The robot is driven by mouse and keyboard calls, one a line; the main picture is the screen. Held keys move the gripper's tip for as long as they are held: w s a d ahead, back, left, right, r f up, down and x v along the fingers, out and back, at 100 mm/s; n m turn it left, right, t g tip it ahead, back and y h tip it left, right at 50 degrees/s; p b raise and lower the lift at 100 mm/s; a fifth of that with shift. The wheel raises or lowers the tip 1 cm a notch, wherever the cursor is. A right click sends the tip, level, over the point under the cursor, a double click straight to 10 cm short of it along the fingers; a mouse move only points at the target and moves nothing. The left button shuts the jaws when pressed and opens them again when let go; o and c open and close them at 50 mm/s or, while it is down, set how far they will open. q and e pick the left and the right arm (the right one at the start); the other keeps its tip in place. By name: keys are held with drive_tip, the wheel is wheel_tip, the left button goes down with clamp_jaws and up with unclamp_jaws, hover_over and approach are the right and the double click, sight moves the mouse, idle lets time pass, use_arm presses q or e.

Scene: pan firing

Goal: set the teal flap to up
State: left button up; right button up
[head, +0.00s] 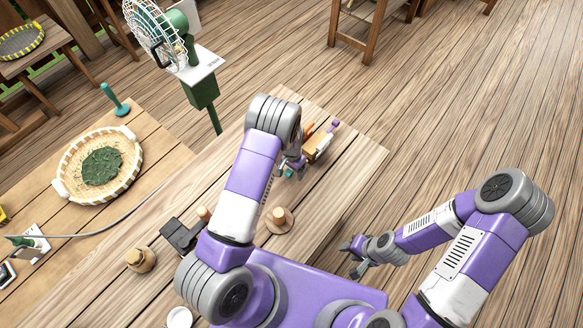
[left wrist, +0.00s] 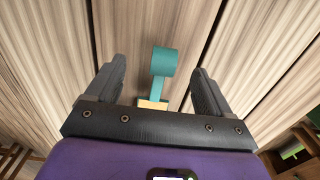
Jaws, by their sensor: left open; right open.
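The teal flap (left wrist: 164,62) shows in the left wrist view as a wide teal end on a narrow teal stem, by a small wooden piece (left wrist: 152,104). It lies between the two dark, spread fingers of my left gripper (left wrist: 152,76), apart from both. In the head view a small teal bit (head: 289,173) shows beside my left gripper (head: 294,164), largely hidden by the arm. Whether the flap is up or down I cannot tell. My right gripper (head: 356,256) is open and empty, low beside the table's right edge.
Just beyond my left gripper are a wooden block (head: 318,147) and an orange piece (head: 308,129) and a purple piece (head: 335,125). A round wooden piece with a peg (head: 279,220) stands nearer. A basket (head: 130,164) and teal upright (head: 115,100) are left; a fan (head: 160,28) stands behind.

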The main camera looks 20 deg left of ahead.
sight(291, 170)
use_arm(q)
drive_tip(key=c, duration=1.5)
drive_tip(key=shift+w, duration=0.1)
drive_tip(key=shift+r, duration=0.1)
drive_tip(key=shift+w+d+r+g+y+b, duration=0.1)
drive_tip(key=shift+w+r+g+y+b, duration=0.15)
drive_tip(key=shift+g+b, duration=0.35)
drive_tip(key=shift+w+r+g+y+b, duration=0.15)
drive_tip(key=shift+r+g+b, duration=0.2)
drive_tip(key=shift+g+b, duration=0.25)
drive_tip(key=g+b, duration=0.1)
drive_tip(key=w+r+g+y+b, duration=0.1)
drive_tip(key=b, duration=0.1)
drive_tip(key=r+g+b, duration=0.1)
drive_tip(key=b, duration=0.1)
drive_tip(key=shift+w+d, duration=0.2)
drive_tip(key=shift+d, duration=0.05)
drive_tip(key=shift+w+d+r+g+y+b, duration=0.15)
drive_tip(key=shift+r+g+y+b, duration=0.2)
drive_tip(key=shift+g+b, duration=0.3)
drive_tip(key=shift+r, duration=0.1)
